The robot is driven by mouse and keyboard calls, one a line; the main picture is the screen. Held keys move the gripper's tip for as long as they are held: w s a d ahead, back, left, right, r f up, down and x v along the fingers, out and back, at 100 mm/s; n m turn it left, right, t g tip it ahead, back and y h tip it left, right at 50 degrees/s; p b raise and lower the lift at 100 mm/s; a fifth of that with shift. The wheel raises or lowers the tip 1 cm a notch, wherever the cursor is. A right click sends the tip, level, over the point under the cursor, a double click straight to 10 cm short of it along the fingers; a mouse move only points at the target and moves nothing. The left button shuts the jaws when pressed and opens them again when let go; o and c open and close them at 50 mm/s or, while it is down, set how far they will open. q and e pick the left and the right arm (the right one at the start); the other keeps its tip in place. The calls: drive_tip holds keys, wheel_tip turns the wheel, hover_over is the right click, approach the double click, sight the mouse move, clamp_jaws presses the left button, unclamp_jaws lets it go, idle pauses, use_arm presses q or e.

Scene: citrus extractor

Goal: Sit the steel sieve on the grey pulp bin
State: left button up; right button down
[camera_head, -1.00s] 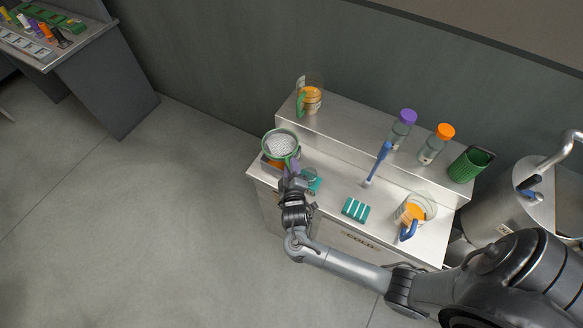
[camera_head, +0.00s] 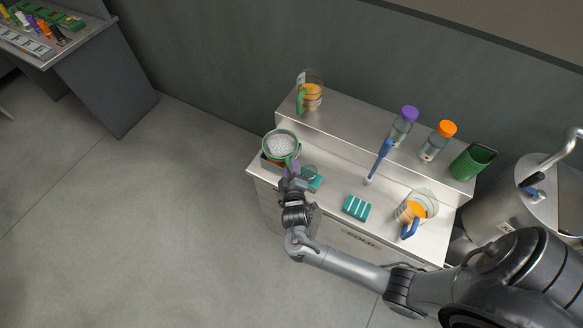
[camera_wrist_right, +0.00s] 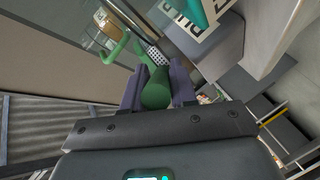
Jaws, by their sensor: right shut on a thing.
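The steel sieve (camera_head: 281,144) has a round mesh bowl and a green rim. It is over the left end of the steel counter. My right gripper (camera_head: 291,170) is shut on its green handle. In the right wrist view the handle (camera_wrist_right: 156,91) lies between the purple fingertips, with a bit of mesh beyond. The grey pulp bin (camera_head: 267,165) is mostly hidden under the sieve; only its near edge shows. I cannot tell whether the sieve touches the bin. My left gripper is not in view.
A small glass dish (camera_head: 309,172) and a teal-green item (camera_head: 316,184) are close right of the gripper. A green-handled jug (camera_head: 311,93) is on the raised shelf behind.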

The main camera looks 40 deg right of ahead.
drive_tip(key=shift+f+b, duration=0.35)
drive_tip(key=shift+f, duration=0.35)
drive_tip(key=c, duration=0.8)
unclamp_jaws()
drive_tip(key=shift+f, duration=0.15)
drive_tip(key=shift+f, duration=0.15)
drive_tip(key=shift+s+a, duration=0.1)
drive_tip(key=shift+s, duration=0.05)
drive_tip(key=shift+s+a, duration=0.25)
drive_tip(key=r+p+v, duration=0.1)
drive_tip(key=v, duration=0.8)
drive_tip(key=shift+s, duration=0.2)
